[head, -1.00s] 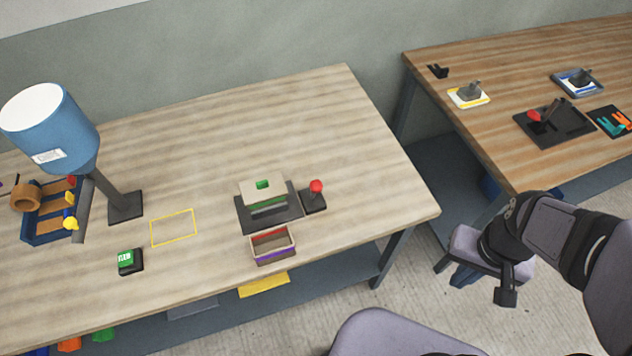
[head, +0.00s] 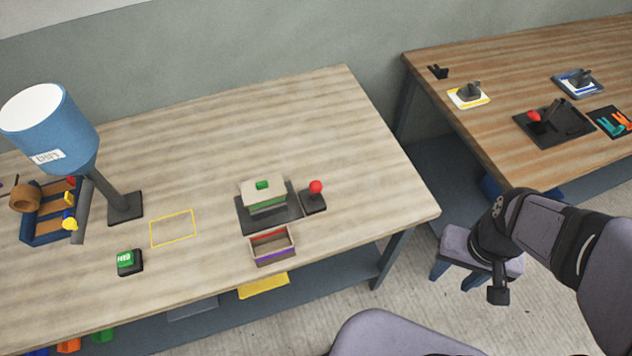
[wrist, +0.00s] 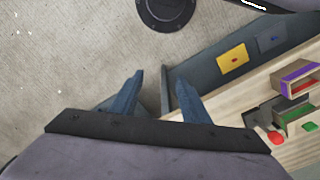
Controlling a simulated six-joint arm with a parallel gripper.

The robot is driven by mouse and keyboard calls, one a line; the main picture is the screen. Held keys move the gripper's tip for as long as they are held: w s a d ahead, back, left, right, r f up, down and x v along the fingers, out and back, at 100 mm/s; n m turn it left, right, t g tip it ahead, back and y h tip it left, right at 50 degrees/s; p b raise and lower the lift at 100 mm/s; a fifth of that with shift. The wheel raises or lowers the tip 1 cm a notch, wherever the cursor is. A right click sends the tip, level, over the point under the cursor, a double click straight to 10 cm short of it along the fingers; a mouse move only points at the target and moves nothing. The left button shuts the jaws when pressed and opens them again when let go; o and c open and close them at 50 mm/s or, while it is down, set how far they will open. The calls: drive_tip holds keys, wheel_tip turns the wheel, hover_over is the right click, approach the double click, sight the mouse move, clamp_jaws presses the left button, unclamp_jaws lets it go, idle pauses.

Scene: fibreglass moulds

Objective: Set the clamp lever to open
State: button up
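Two levers with red ends are in the head view, and I cannot tell for sure which is the clamp lever. One is a red ball-topped lever (head: 316,187) on a small dark base, right beside a mould (head: 262,193) with a green top piece. Its red ball also shows in the wrist view (wrist: 277,138). The other is a dark lever with a red end (head: 534,116), on a black plate on the right table. My gripper (head: 457,277) hangs beyond the left table's right edge, away from both levers. In the wrist view its blue fingers (wrist: 160,92) are apart and empty.
On the left table (head: 340,120) are an open box (head: 273,250), a green button (head: 128,261), a yellow outline (head: 173,228) and a blue hopper (head: 50,130). The right table (head: 480,130) carries several small fixtures. A gap of floor separates the tables.

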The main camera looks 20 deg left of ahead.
drive_tip(key=s+a+f+n+g+b, duration=0.1)
drive_tip(key=s+a+f+n+g, duration=0.1)
drive_tip(key=s+a+f+n, duration=0.25)
drive_tip(key=n+t+b, duration=0.1)
drive_tip(key=n+t, duration=0.2)
drive_tip(key=n, duration=0.1)
approach(316, 182)
drive_tip(key=shift+y, duration=0.3)
drive_tip(key=f, duration=0.1)
drive_tip(key=w+f, duration=0.1)
drive_tip(key=f, duration=0.1)
drive_tip(key=a+f, duration=0.1)
drive_tip(key=f, duration=0.1)
drive_tip(key=shift+w+f, duration=0.2)
drive_tip(key=shift+w, duration=0.1)
drive_tip(key=r, duration=0.2)
drive_tip(key=shift+s+d+r+g, duration=0.25)
drive_tip(key=shift+r+g, duration=0.1)
drive_tip(key=shift+g, duration=0.05)
drive_tip(key=shift+s+d, duration=0.15)
drive_tip(key=shift+d, duration=0.05)
drive_tip(key=shift+f, duration=0.3)
drive_tip(key=shift+f+p, duration=1.05)
drive_tip(key=shift+f, duration=2.35)
